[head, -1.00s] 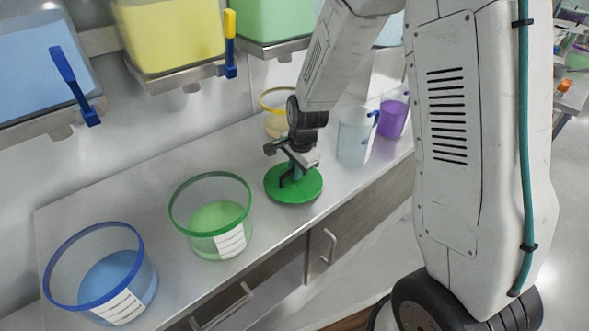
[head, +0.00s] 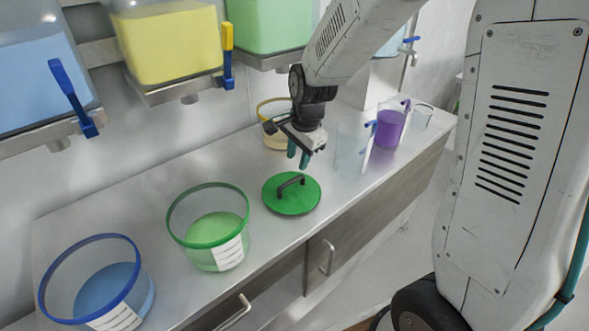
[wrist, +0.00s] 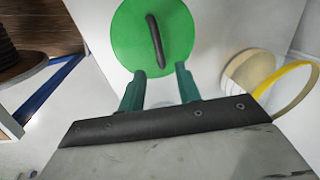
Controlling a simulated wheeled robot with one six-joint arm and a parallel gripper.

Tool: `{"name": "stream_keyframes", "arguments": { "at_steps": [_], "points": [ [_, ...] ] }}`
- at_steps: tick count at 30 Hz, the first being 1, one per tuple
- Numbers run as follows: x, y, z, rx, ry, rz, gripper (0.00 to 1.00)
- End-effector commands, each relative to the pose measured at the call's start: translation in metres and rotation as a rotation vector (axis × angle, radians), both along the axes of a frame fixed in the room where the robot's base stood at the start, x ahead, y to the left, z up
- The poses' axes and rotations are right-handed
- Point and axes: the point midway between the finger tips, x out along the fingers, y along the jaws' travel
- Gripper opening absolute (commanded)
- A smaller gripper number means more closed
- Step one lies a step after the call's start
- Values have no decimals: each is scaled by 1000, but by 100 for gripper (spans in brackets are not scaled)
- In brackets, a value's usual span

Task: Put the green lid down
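The green lid (head: 291,199) lies flat on the steel counter, right of the green-rimmed tub (head: 208,231). Its dark handle stands up from its middle. My gripper (head: 299,158) is above and just behind the lid, apart from it, with nothing between its fingers. In the wrist view the two teal fingers of my gripper (wrist: 160,73) are spread, and the green lid (wrist: 152,40) with its handle lies beyond their tips. The green-rimmed tub is uncovered and holds green material.
A blue-rimmed tub (head: 98,282) stands at the front left. A yellow-rimmed tub (head: 273,138) is behind my gripper. A clear jug (head: 350,148) and a purple jug (head: 390,127) stand to the right. Hoppers with yellow (head: 168,42) and other contents hang above the counter's back.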

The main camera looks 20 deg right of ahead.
Motion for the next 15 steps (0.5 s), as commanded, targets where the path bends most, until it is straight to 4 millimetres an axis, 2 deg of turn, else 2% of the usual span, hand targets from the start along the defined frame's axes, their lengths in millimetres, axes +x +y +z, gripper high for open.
{"name": "stream_keyframes", "arguments": {
  "at_steps": [4, 11, 15],
  "points": [
    [-3, -1, 17, 0, -2, 0, 34],
    [-7, -2, 26, -4, -1, 14, 34],
    [-30, -4, 51, -27, -8, 131, 34]
  ]
}}
